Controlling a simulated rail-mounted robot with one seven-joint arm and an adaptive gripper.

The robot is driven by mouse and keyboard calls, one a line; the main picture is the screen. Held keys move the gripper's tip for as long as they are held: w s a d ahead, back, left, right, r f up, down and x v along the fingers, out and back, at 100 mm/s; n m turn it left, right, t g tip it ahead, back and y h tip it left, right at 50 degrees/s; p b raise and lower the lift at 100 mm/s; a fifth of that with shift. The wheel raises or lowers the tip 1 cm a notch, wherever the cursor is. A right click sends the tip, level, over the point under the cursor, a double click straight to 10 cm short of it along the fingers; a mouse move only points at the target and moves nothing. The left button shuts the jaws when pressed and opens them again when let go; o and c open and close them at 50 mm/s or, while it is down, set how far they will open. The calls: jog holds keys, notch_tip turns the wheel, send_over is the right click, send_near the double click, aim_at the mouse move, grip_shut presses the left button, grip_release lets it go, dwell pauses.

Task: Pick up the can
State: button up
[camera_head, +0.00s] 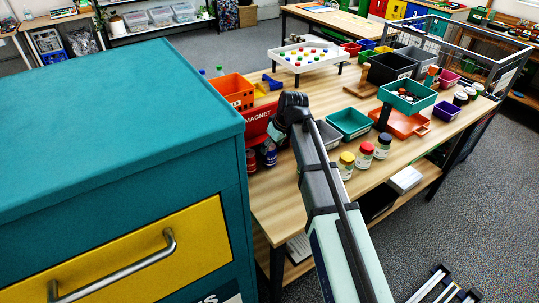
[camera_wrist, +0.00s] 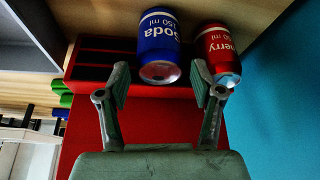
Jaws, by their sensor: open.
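A blue soda can (camera_wrist: 158,40) shows in the wrist view, ahead of and between my fingertips. A red cherry can (camera_wrist: 218,48) is just right of it, beyond the right finger, which partly overlaps it. My gripper (camera_wrist: 161,82) is open and empty, with its fingers spread and the blue can's near end close to the tips. I cannot tell whether a finger touches either can. In the head view, the blue can (camera_head: 270,156) and the red can (camera_head: 251,161) sit at the table's left end; my arm reaches over beside them.
A red MAGNET box (camera_head: 258,124) is close by the cans; a red surface (camera_wrist: 150,118) lies under my gripper. A teal cabinet (camera_head: 215,165) stands close on the cans' left. An orange bin (camera_head: 233,91), a grey bin (camera_head: 328,135) and lidded jars (camera_head: 346,165) are also on the table.

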jog(key=shift+p+x, duration=0.8)
jog(key=shift+x, duration=1.65)
jog(key=shift+s+d+f, duration=0.1)
jog(key=shift+s, duration=0.05)
jog(key=c, duration=0.5)
